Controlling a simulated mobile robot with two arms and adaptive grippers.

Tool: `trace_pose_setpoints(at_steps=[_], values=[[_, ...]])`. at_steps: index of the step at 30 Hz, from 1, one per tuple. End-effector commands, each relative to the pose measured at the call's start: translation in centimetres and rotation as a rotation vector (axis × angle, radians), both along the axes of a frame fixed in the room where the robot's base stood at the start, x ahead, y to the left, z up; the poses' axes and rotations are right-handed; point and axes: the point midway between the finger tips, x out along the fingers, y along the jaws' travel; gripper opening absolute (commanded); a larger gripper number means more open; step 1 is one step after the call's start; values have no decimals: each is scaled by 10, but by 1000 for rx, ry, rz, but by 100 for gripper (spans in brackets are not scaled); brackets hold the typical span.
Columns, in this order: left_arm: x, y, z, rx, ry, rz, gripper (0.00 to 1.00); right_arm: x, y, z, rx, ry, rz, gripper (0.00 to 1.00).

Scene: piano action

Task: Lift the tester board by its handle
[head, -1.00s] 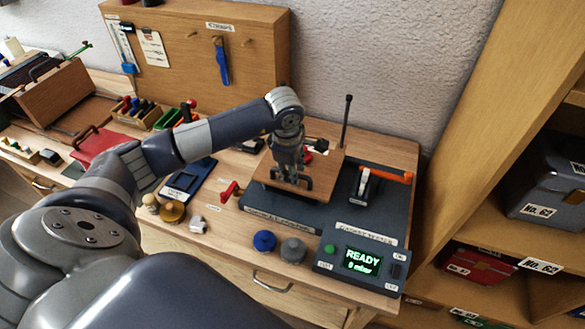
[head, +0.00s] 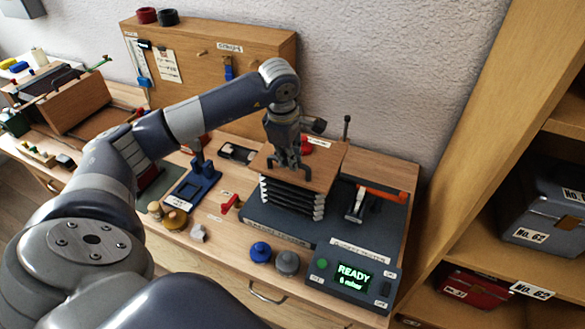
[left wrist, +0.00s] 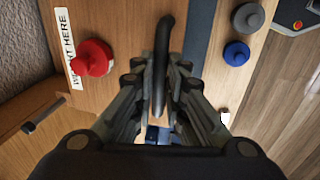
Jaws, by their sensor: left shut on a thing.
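The tester board (head: 322,160) is a brown wooden panel on top of a black and white bellows (head: 291,197), which stands stretched out on the dark tester base (head: 330,226). My left gripper (head: 291,165) comes down from above onto the board. In the left wrist view, the dark curved handle (left wrist: 160,62) runs between the fingers of my left gripper (left wrist: 158,95), which is shut on it. A red knob (left wrist: 92,58) sits on the board beside a "WEIGHT HERE" label. My right gripper is not in view.
A control box with a green screen reading "READY 6 mbar" (head: 353,274) stands at the front. Blue (head: 260,251) and grey (head: 287,262) knobbed weights are beside it. An orange-handled lever device (head: 375,193) is right of the bellows. A tall shelf stands at far right.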

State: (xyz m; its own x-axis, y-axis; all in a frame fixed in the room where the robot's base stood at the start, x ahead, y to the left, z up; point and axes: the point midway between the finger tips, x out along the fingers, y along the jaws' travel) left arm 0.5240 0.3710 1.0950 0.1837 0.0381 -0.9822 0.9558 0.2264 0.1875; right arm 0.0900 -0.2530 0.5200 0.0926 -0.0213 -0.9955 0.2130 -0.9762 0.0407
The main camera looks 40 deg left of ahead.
Motion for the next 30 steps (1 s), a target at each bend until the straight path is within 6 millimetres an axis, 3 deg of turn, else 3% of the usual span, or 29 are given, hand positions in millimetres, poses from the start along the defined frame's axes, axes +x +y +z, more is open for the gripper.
trace_pose_setpoints(at_steps=[1, 6, 15, 16, 18, 30], values=[[3, 2, 18, 1, -14, 2, 0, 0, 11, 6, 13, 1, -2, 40], [3, 3, 34, 4, -14, 3, 0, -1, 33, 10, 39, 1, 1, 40], [2, 3, 34, 5, -10, 4, 0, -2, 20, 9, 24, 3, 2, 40], [2, 3, 34, 5, -10, 4, 14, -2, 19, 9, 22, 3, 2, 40], [2, 3, 34, 5, -9, 4, 30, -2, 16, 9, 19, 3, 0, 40], [1, 2, 36, 4, -7, 3, 32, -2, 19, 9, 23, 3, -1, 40]])
